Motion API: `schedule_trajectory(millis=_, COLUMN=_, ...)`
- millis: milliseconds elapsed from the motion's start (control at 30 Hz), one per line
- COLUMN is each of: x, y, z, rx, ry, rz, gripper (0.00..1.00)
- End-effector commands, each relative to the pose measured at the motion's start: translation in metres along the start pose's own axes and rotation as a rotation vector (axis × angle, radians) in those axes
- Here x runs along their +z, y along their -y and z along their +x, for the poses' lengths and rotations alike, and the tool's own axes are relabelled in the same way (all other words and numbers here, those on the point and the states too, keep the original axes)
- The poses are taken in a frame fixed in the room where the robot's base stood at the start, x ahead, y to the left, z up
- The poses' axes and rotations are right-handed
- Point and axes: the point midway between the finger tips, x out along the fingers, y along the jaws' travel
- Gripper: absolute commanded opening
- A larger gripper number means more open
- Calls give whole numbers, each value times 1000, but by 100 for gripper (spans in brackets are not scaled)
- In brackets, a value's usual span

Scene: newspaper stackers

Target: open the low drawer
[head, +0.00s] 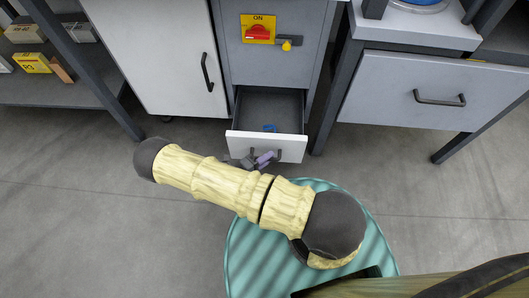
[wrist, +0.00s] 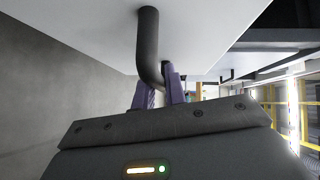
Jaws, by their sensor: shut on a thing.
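The low drawer (head: 265,145) is pulled partway out of the grey cabinet (head: 275,60) in the head view. Its inside shows, with a small blue object (head: 269,128) lying in it. My gripper (head: 262,160) is at the drawer's white front, its purple fingers on the dark bar handle (head: 279,155). In the wrist view the dark curved handle (wrist: 149,50) runs down between the purple fingers (wrist: 160,90), and my gripper is shut on it. My arm hides part of the floor in front of the drawer.
A white cabinet door (head: 160,55) with a dark handle stands left. A grey drawer (head: 430,90) under a bench stands right. A red switch on a yellow plate (head: 258,29) is above the low drawer. Bare floor (head: 80,220) lies at the left.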

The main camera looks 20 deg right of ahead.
Motion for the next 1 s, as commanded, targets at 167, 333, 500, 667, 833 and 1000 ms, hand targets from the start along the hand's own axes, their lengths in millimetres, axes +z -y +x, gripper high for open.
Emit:
schedule_trajectory(millis=167, x=1, y=-1, z=-1, rx=3, ry=1, rz=1, gripper=0)
schedule_trajectory(millis=333, x=1, y=-1, z=0, rx=3, ry=1, rz=1, gripper=22)
schedule_trajectory(millis=500, x=1, y=-1, z=0, rx=2, ry=1, rz=1, gripper=34)
schedule_trajectory(millis=667, x=1, y=0, z=0, rx=1, ry=1, rz=1, gripper=34)
schedule_trajectory(millis=833, x=1, y=1, z=-9, rx=1, ry=3, rz=2, gripper=34)
schedule_trajectory(millis=1000, x=1, y=2, z=-34, rx=3, ry=5, rz=1, gripper=34)
